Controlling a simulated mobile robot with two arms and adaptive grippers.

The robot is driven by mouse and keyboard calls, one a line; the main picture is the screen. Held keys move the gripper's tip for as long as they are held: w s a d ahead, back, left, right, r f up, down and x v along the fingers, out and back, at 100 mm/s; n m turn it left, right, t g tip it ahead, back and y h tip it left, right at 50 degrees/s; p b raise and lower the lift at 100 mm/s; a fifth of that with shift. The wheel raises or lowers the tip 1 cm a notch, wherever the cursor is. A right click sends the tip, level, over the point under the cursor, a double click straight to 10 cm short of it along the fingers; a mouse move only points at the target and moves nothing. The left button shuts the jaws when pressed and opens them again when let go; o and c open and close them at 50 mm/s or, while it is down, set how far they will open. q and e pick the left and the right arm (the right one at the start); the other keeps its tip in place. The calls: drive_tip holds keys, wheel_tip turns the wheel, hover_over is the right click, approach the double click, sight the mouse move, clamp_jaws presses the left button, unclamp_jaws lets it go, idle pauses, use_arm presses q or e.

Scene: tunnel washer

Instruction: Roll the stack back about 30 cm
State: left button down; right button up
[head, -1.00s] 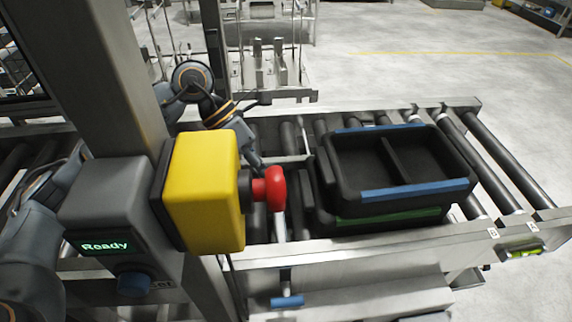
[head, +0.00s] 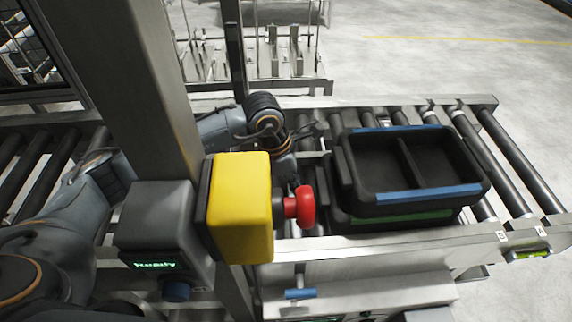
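The stack is two black crates on the roller conveyor (head: 478,106), right of centre in the head view. The upper crate (head: 356,205) has blue strips on its rims and a divider inside. The lower crate (head: 400,219) shows a green strip and is mostly covered. My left arm comes in from the left behind the post. Its gripper (head: 284,172) points down beside the left side of the stack. The yellow box and red button hide its fingertips, so contact and opening cannot be told. My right gripper is not in view.
A grey post (head: 130,90) with a yellow box (head: 240,215), red button (head: 303,207) and a unit reading "Ready" (head: 158,264) stands close in front. Bare rollers (head: 505,150) lie right of the stack. A blue-handled lever (head: 300,293) is below the conveyor edge.

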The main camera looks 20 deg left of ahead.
sight(324, 179)
use_arm(q)
drive_tip(key=shift+w+d+r+p, duration=0.1)
drive_tip(key=shift+w+d+p, duration=0.2)
drive_tip(key=shift+d, duration=0.45)
drive_tip(key=shift+w+d+r+p, duration=0.1)
drive_tip(key=shift+w+d+p, duration=0.2)
drive_tip(key=shift+d, duration=0.4)
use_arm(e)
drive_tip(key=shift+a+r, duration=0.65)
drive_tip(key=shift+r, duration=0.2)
use_arm(q)
drive_tip(key=shift+f, duration=0.1)
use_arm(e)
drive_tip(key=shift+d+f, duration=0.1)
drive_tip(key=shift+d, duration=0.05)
